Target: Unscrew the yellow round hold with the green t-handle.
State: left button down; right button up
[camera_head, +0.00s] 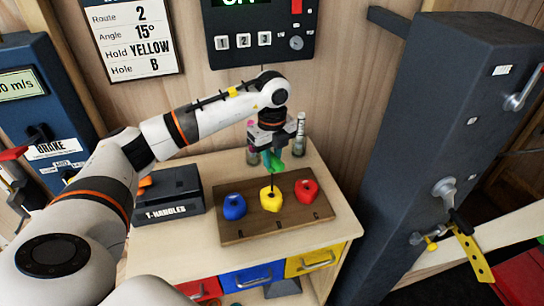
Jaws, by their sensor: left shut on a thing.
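The yellow round hold (271,199) sits in the middle of a brown wooden board (240,230), between a blue hold (234,206) and a red hold (306,191). My left gripper (270,147) is above the yellow hold, shut on the green t-handle (272,160). The handle's dark shaft points down to the top of the yellow hold. Whether its tip is seated in the bolt is too small to tell. My right gripper is not in view.
A dark box labelled T-HANDLES (168,205) stands left of the board on the wooden cabinet. Bottles (300,132) stand behind the gripper. A tall dark grey post (415,150) rises at the right. A sign (135,38) reads Hold YELLOW.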

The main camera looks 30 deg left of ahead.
pick_arm(q)
jog(key=m+b, duration=0.1)
jog(key=m, duration=0.4)
jog(key=shift+f+b, duration=0.1)
jog(key=shift+b, duration=0.25)
jog(key=m+b, duration=0.1)
jog(key=m, duration=0.5)
jog(key=shift+m, duration=0.4)
jog(key=m+b, duration=0.1)
jog(key=m, duration=0.3)
jog(key=shift+m+b, duration=0.35)
jog(key=shift+m, duration=0.05)
jog(key=m, duration=0.3)
jog(key=shift+s+b, duration=0.1)
jog(key=shift+b, duration=0.25)
jog(key=shift+m, duration=1.1)
jog(key=c, duration=1.8)
grip_release()
grip_shut()
jog(key=shift+f+b, duration=0.45)
jog(key=shift+f, duration=0.1)
